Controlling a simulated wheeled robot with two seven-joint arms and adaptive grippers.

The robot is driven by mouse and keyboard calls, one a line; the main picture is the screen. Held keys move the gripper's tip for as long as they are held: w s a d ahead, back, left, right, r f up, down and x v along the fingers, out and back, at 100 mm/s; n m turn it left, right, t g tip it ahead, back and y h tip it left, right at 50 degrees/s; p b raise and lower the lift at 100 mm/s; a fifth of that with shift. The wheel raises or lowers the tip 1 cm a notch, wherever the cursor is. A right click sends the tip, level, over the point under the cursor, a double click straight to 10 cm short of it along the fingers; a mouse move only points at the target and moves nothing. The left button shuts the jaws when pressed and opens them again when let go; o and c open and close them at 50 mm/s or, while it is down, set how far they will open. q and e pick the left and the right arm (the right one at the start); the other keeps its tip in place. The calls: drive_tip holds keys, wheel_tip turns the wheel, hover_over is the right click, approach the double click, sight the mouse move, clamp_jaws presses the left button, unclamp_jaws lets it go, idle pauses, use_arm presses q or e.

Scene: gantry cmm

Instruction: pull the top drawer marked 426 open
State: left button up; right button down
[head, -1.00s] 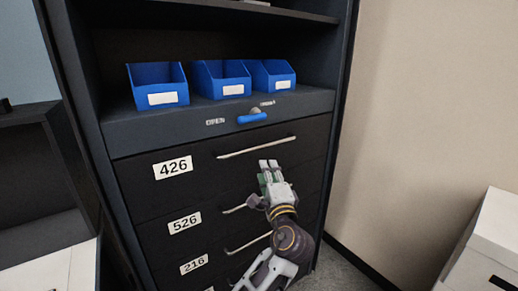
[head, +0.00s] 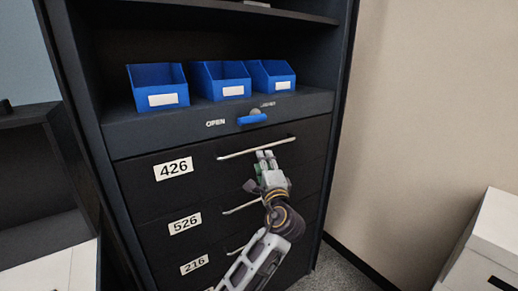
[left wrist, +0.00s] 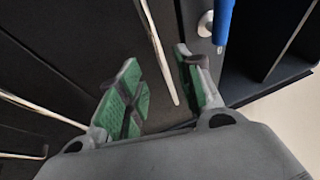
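The top drawer (head: 215,180) is black, carries a white label 426 (head: 173,169) and sits flush in the cabinet. Its thin pale bar handle (head: 235,153) runs across the upper front and shows in the left wrist view (left wrist: 156,45). My left gripper (head: 264,157) is at the right part of this handle. In the left wrist view my left gripper (left wrist: 156,60) is open, with its green-padded fingers apart on either side of the bar. Contact with the bar cannot be told. My right gripper is in neither view.
A blue lever (head: 252,119) sits above the drawer beside the word OPEN (head: 215,123). Drawers 526 (head: 185,222) and 216 (head: 194,264), with similar handles, lie below. Blue bins (head: 158,86) stand on the shelf. A wall is at right, with a white box (head: 490,245).

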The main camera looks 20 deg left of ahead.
sight(259, 149)
use_arm(q)
drive_tip(key=x, duration=0.8)
drive_tip(key=shift+r+p, duration=0.1)
drive_tip(key=shift+p, duration=0.3)
drive_tip(key=shift+w+a, duration=0.1)
clamp_jaws()
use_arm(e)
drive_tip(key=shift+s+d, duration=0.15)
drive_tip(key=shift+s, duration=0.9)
